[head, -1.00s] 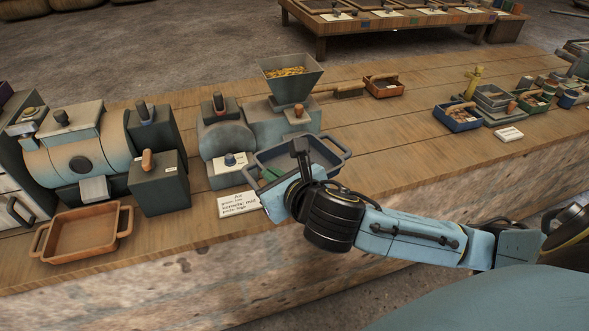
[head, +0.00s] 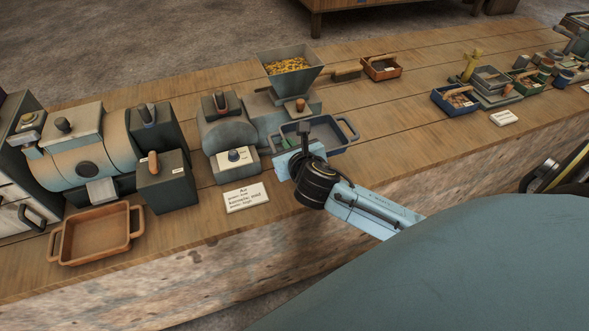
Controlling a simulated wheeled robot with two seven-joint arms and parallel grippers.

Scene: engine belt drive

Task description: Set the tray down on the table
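The blue-grey tray (head: 345,149) has a raised handle at its right end and something green inside at its left. It is near the middle of the head view, beside the base of the hopper machine. My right gripper (head: 297,152) is at the tray's near left side and overlaps it. The fingertips are hidden by the gripper's own body, so I cannot see whether they close on the tray. Whether the tray touches the wooden table (head: 400,130) or hangs just above it is unclear. My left gripper is out of view.
A hopper of yellow bits (head: 290,68) and grey machine housings stand behind and left of the tray. A white label card (head: 246,197) lies front left. An orange tray (head: 96,236) is at far left. The table right of the blue-grey tray is clear up to a blue box (head: 455,101).

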